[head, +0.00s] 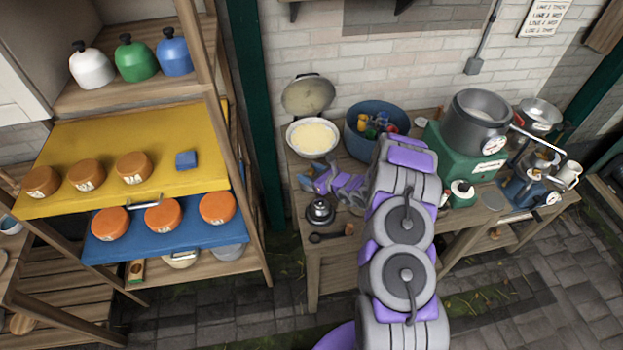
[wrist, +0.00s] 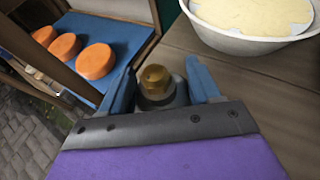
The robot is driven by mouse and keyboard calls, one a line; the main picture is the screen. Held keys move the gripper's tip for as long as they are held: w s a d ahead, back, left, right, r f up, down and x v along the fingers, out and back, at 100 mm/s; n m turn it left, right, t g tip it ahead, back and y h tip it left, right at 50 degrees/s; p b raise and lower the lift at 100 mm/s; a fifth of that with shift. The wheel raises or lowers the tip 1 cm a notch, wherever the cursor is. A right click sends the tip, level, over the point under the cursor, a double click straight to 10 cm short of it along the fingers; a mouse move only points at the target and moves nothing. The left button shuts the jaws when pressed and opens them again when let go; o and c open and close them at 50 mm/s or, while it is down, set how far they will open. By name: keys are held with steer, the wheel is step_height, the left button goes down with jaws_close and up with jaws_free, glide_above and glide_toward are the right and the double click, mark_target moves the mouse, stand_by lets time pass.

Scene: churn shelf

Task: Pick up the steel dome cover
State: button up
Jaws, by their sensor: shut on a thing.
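My gripper (wrist: 163,85) is shut on a small grey thing with a brass knob (wrist: 154,80), which sits between its two blue fingers in the wrist view. Its lower part is hidden, and I cannot tell whether it belongs to the steel dome cover. In the head view my gripper (head: 306,182) is over the left part of the wooden table, in front of the white bowl.
The white bowl (head: 312,137) holds something pale yellow and shows close at upper right in the wrist view (wrist: 250,18). A blue tub (head: 372,150) stands behind my arm. A dark spoon (head: 325,237) lies near the front edge. The shelf at left holds orange rounds (head: 162,215).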

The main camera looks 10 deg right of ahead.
steer(key=shift+s+r, duration=0.15)
jaws_close()
steer(key=shift+a+r, duration=0.1)
steer(key=shift+r, duration=0.35)
step_height(320, 180, up, 9)
steer(key=shift+f+p, duration=0.1)
steer(key=shift+p, duration=0.25)
